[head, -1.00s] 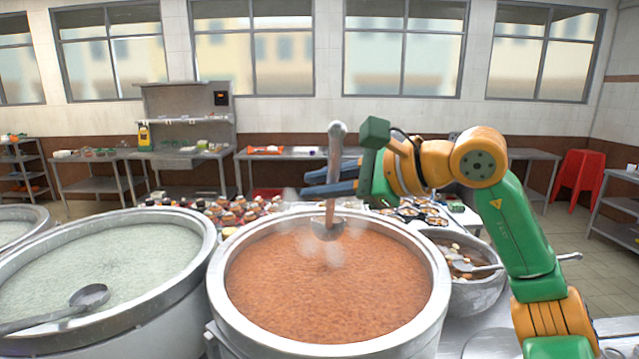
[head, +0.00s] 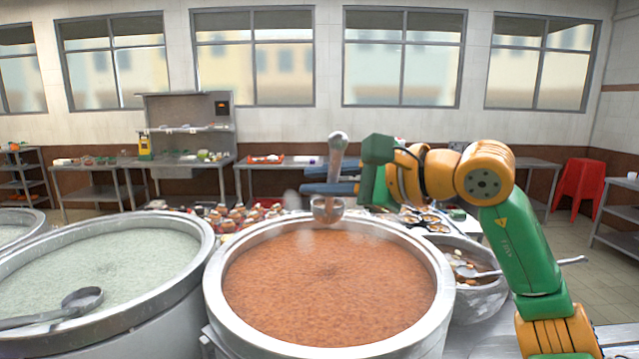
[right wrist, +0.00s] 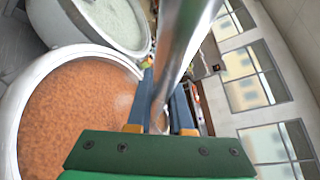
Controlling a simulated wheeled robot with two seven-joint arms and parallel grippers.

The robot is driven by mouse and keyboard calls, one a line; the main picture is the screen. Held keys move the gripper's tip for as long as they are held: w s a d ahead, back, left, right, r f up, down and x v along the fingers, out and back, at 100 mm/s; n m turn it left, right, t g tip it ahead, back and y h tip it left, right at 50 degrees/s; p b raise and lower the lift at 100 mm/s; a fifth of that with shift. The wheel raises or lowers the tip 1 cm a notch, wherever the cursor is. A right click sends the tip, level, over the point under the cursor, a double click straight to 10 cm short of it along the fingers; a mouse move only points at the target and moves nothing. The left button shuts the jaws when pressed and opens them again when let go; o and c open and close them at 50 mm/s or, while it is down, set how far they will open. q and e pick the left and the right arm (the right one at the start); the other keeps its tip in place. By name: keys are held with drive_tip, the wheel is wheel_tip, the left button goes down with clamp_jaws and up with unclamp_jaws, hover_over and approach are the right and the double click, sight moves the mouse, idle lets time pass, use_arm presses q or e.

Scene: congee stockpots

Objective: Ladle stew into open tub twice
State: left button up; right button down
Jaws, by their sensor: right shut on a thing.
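A large steel pot of orange-brown stew (head: 325,285) stands in front of me. It also shows at the left of the right wrist view (right wrist: 70,110). My right gripper (head: 330,188) is shut on a steel ladle (head: 328,210) and holds it upright, with its handle top above the fingers. The ladle's bowl hangs at the pot's far rim, above the stew, with faint steam near it. In the right wrist view the ladle's handle (right wrist: 190,40) rises between the fingers. Small open containers (head: 420,215) stand behind the pot; I cannot tell which is the open tub. My left gripper is not in view.
A pot of pale congee (head: 100,265) stands at the left with another ladle (head: 75,303) in it. A smaller steel pot (head: 480,300) with a spoon stands at the right. Many small items crowd the counter behind the pots. Tables line the back wall.

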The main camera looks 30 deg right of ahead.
drive_tip(key=s+a+n+g+y+p, duration=0.1)
drive_tip(key=s+a+n+g+y, duration=0.55)
drive_tip(key=s, duration=0.55)
drive_tip(key=s+a+n+g+y+p, duration=0.1)
drive_tip(key=s+a+n+g+y, duration=0.2)
drive_tip(key=s+a+n+g, duration=0.65)
drive_tip(key=s+f+m+t+b, duration=0.2)
drive_tip(key=s+f+b, duration=0.1)
drive_tip(key=f+b, duration=2.7)
drive_tip(key=shift+f, duration=0.6)
idle(0.4)
drive_tip(key=shift+y+b, duration=0.25)
drive_tip(key=shift+b, duration=0.15)
